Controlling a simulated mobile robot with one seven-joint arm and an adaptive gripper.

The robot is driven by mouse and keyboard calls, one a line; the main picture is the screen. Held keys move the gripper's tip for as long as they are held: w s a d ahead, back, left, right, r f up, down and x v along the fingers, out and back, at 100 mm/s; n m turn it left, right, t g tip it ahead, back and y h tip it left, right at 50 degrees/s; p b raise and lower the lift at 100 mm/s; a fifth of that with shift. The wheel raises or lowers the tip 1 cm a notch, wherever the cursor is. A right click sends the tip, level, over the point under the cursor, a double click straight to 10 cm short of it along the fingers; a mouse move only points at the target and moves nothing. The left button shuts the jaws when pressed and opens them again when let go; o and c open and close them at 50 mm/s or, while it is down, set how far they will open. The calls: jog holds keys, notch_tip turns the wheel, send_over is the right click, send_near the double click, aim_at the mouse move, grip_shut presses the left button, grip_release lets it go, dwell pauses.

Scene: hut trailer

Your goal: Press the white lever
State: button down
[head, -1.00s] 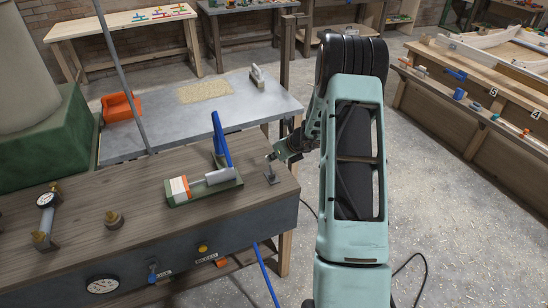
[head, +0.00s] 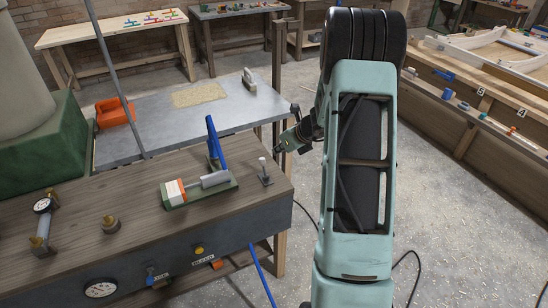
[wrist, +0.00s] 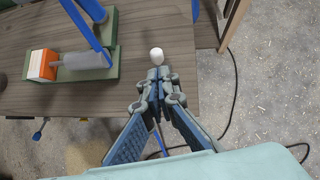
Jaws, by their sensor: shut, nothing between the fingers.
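The white lever (head: 263,162) is a small post with a white rounded knob on a dark base plate, at the right end of the wooden bench top. It stands close to upright, its top leaning slightly left in the head view. In the wrist view its white knob (wrist: 157,52) shows just beyond my fingertips. My gripper (head: 279,149) is shut and empty, behind and slightly right of the knob in the head view. The fingertips (wrist: 157,74) point toward the knob in the wrist view. I cannot tell whether they touch it. The lever's post is mostly hidden there.
A green-based device with a grey cylinder (head: 215,179) and a blue handle (head: 217,144) stands left of the lever. Gauges and fittings sit farther left on the bench (head: 140,228). A grey table (head: 222,118) is behind. The floor to the right is open.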

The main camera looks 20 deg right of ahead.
jog(key=shift+s+d+r, duration=0.1)
jog(key=shift+s+r, duration=0.2)
jog(key=shift+r, duration=0.5)
jog(key=shift+s+d+r, duration=0.1)
jog(key=shift+s+r, duration=0.15)
jog(key=shift+r, duration=0.5)
